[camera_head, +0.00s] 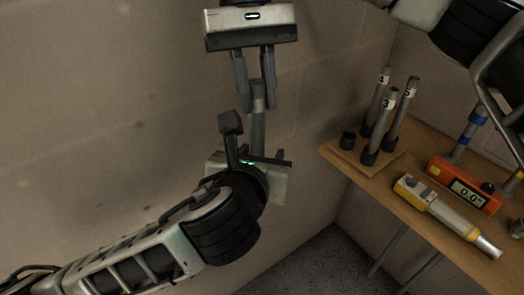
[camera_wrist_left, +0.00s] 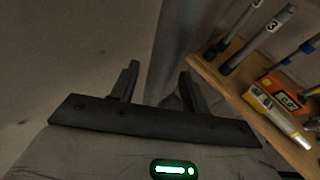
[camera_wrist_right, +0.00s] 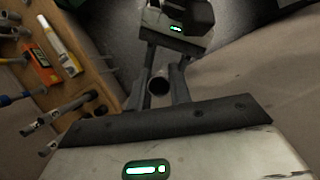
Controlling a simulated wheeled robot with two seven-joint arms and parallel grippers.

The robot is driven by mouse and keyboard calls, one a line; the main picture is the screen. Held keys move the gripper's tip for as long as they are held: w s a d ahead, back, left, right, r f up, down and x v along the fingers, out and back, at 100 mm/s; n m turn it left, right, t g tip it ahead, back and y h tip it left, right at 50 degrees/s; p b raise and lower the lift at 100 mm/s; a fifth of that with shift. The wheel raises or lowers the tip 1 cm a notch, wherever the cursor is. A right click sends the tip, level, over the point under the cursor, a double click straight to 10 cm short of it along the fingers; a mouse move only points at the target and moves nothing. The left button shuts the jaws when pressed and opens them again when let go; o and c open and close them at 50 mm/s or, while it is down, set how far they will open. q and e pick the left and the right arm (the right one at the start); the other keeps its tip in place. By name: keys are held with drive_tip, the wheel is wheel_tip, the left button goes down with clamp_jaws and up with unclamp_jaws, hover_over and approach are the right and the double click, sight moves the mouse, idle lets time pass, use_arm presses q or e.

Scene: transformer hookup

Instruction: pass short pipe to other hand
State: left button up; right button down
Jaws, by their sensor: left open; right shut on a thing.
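The short pipe (camera_head: 258,122) is grey and hangs roughly upright in the head view. My right gripper (camera_head: 256,92), at the top, is shut on its upper part. In the right wrist view its round open end (camera_wrist_right: 158,84) shows between the fingers. My left gripper (camera_head: 243,143) is below, open, with the pipe's lower part running down beside its visible finger. In the left wrist view the pipe (camera_wrist_left: 166,50) rises between the spread fingers of my left gripper (camera_wrist_left: 158,76). The pipe's lower end is hidden, and contact with the left fingers cannot be told.
A wooden table (camera_head: 455,240) stands at the right. On it are a rack (camera_head: 347,158) with several upright labelled pipes, an orange device (camera_head: 440,168) reading 0.0, and a yellow and grey tool (camera_head: 440,208). A plain wall is behind; the space around the grippers is clear.

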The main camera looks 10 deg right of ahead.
use_arm(q)
drive_tip(key=shift+x, duration=0.9)
drive_tip(key=shift+c, duration=0.4)
clamp_jaws()
use_arm(e)
drive_tip(key=c, duration=1.2)
unclamp_jaws()
drive_tip(key=shift+r, duration=0.1)
